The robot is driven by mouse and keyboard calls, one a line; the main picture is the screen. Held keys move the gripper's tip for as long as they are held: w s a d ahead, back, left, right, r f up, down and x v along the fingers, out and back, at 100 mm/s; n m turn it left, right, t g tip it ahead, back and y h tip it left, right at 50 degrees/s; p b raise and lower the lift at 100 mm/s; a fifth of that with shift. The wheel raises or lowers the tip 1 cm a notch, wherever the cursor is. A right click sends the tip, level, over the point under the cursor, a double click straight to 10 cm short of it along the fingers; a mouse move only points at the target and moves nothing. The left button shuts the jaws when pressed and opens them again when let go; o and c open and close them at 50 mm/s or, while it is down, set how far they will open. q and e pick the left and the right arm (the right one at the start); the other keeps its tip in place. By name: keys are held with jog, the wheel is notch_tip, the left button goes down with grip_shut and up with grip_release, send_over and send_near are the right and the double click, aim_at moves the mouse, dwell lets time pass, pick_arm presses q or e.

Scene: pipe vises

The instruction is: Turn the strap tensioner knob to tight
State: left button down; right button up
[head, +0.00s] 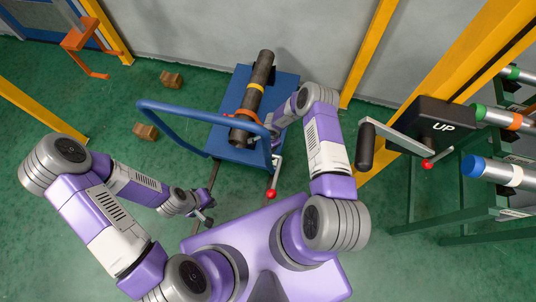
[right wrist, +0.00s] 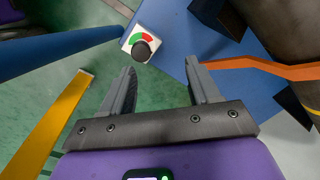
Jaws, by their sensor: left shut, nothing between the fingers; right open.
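The tensioner knob (right wrist: 142,50) is a black round knob on a white plate with red and green arcs, fixed to the blue cart (right wrist: 185,45). Its pointer direction is too small to tell. An orange strap (right wrist: 265,68) runs to the right of the knob. My right gripper (right wrist: 160,70) is open and empty; the knob lies beyond the fingertips, closer to the left finger, apparently not touched. In the head view, the right arm reaches over the cart (head: 285,85) and its fingers are hard to make out. My left gripper (head: 206,219) is shut and empty, away from the cart.
A dark pipe (head: 264,70) with a yellow band lies on the cart. The blue handle rail (head: 190,112) curves around the cart's front left. A red-tipped lever (head: 271,193) hangs at the front. A black UP box (head: 430,120) stands right. Blocks (head: 145,131) lie on the floor at left.

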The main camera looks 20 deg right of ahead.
jog(key=shift+s+d+f+m+g+h, duration=0.15)
jog(key=shift+s+d+f+g, duration=0.1)
jog(key=shift+s+f, duration=0.3)
jog(key=shift+s+d+f+m+g+h, duration=0.15)
jog(key=shift+s+f+g, duration=0.1)
jog(key=shift+s+f, duration=0.25)
notch_tip(320, 180, down, 7)
jog(key=b, duration=0.3)
jog(key=shift+s, duration=0.1)
jog(key=c, duration=1)
jog(key=shift+c, duration=0.2)
